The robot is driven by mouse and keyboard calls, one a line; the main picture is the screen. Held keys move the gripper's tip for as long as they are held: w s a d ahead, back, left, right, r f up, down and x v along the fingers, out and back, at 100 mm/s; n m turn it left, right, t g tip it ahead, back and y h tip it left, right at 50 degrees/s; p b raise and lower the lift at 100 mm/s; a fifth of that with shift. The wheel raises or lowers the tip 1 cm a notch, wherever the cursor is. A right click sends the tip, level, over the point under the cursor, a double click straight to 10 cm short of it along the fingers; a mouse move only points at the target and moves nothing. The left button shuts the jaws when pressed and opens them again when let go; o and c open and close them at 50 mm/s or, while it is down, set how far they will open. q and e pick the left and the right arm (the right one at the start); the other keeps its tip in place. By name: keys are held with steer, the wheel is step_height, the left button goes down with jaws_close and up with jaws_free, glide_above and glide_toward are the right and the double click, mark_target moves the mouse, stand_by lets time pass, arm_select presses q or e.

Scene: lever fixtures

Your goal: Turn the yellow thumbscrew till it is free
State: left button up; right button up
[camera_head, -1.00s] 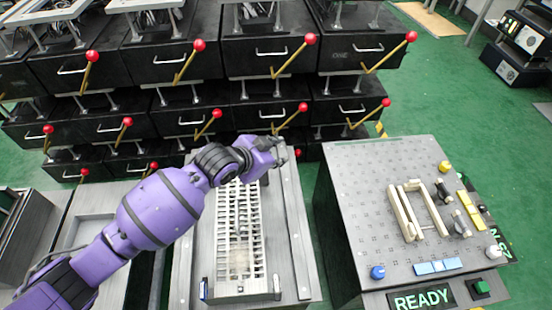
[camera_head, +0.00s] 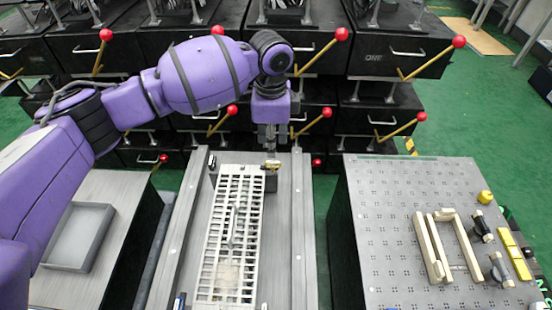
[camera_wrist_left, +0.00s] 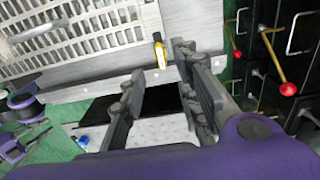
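A small yellow thumbscrew (camera_head: 271,165) stands at the far right corner of the pale slotted grid plate (camera_head: 208,270). In the left wrist view the yellow thumbscrew (camera_wrist_left: 160,52) shows ahead of the gap between the fingertips, at the plate's edge. My left gripper (camera_head: 270,146) points down just above it. In the left wrist view my left gripper (camera_wrist_left: 158,66) has its two fingers well apart, with nothing between them. I cannot tell exactly how far the tips are from the thumbscrew. My right gripper is in no view.
Metal rails (camera_head: 302,230) flank the plate. Black drawers with red-knobbed levers (camera_head: 458,42) stand behind. To the right, a perforated table (camera_head: 385,240) carries a cream handle frame (camera_head: 433,250) and a yellow knob (camera_head: 485,197). A grey tray (camera_head: 55,265) lies at left.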

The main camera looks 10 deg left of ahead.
mark_target(273, 162)
arm_select(q)
step_height(273, 162, down, 6)
steer(key=shift+r+b, duration=0.1)
steer(key=shift+b, duration=0.75)
steer(key=shift+f, duration=0.7)
steer(key=shift+c, duration=0.5)
jaws_close()
